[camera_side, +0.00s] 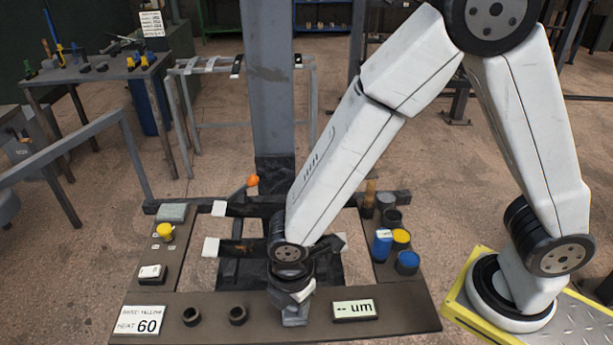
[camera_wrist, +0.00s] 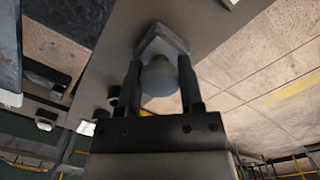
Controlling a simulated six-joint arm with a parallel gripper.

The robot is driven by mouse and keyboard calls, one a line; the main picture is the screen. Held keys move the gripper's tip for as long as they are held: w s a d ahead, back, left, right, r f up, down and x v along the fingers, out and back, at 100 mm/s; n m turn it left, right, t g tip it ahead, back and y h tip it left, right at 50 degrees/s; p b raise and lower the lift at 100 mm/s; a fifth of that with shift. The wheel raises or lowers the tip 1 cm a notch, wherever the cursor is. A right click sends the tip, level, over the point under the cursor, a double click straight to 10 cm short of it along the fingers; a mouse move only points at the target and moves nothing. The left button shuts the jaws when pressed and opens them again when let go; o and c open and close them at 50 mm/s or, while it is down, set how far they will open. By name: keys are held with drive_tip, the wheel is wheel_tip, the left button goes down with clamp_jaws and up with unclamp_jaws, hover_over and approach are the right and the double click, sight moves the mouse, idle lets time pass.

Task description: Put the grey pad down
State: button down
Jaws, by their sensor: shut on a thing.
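The grey pad (camera_wrist: 165,40) shows in the wrist view as a flat, angular plate with a round grey knob (camera_wrist: 158,79). My gripper (camera_wrist: 160,88) is shut on the knob, one finger on each side. In the side view the pad (camera_side: 295,317) shows as a small grey block under my gripper (camera_side: 293,299), low over the front strip of the dark bench frame (camera_side: 260,312). I cannot tell whether its underside touches the strip. My wrist hides part of it.
A display reading "um" (camera_side: 354,310) lies close to the right of the pad. Blue and yellow pots (camera_side: 404,250) stand on the right strip, and a yellow knob (camera_side: 165,232) on the left.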

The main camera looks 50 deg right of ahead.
drive_tip(key=shift+f, duration=0.15)
drive_tip(key=shift+c, duration=1.2)
unclamp_jaws()
wheel_tip(320, 180, up, 12)
drive_tip(key=shift+a, duration=0.3)
drive_tip(key=shift+s+d, duration=0.1)
drive_tip(key=d+f+m+t, duration=0.2)
drive_tip(key=d+f+m, duration=0.1)
drive_tip(key=d+m, duration=1.5)
drive_tip(key=shift+d+f+y, duration=0.2)
drive_tip(key=shift+d+y, duration=0.1)
drive_tip(key=shift+d, duration=0.65)
